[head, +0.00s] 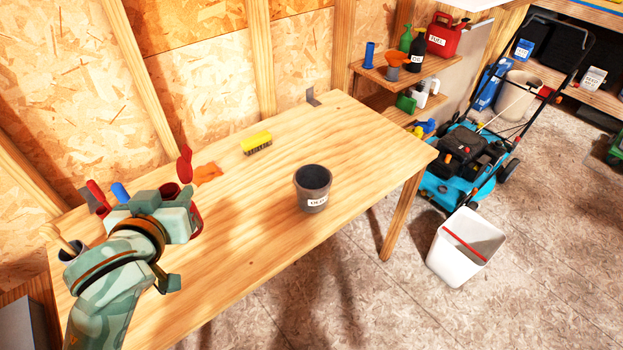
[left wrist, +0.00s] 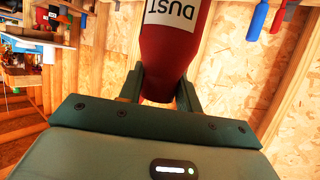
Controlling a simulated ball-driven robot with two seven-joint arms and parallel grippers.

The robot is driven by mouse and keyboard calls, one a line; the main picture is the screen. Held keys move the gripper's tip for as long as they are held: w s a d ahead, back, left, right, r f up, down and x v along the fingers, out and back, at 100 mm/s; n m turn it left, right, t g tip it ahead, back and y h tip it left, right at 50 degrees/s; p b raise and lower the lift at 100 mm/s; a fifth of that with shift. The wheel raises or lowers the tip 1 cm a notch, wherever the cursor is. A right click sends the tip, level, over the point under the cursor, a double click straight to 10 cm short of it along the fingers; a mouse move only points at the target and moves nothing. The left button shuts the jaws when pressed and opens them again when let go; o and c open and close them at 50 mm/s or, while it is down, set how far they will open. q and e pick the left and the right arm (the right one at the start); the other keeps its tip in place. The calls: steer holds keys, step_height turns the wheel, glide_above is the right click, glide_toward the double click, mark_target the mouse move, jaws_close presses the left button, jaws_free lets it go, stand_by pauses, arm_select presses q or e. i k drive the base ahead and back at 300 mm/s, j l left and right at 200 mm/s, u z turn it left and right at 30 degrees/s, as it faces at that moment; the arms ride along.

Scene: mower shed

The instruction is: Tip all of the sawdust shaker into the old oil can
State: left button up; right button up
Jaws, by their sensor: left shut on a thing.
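The sawdust shaker (head: 196,218) is a red container at the left of the table, mostly hidden behind my left gripper (head: 183,212) in the head view. A red disc-like piece (head: 185,165) stands up just above it; I cannot tell whether it is joined to it. In the left wrist view the shaker (left wrist: 172,52) shows a white label with "DUST". My left gripper (left wrist: 160,88) is shut on it. The old oil can (head: 313,190), a dark grey open-topped pot with a white label, stands upright on the table to the right, apart from the shaker. My right gripper is not in view.
A yellow brush (head: 256,143) and an orange patch (head: 208,173) lie toward the table's back. Red and blue handled items (head: 119,192) and a grey cup (head: 73,250) are at the left. A white bin (head: 462,250) stands on the floor. The table's front middle (head: 260,260) is clear.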

mark_target(313, 182)
steer(key=l+z, duration=0.1)
steer(key=l, duration=0.55)
steer(key=l+z, duration=0.15)
steer(key=l, duration=0.5)
steer(key=i+l+z, duration=0.1)
steer(key=l, duration=0.55)
steer(key=i+l+z, duration=0.1)
steer(key=l, duration=0.55)
steer(key=i, duration=0.05)
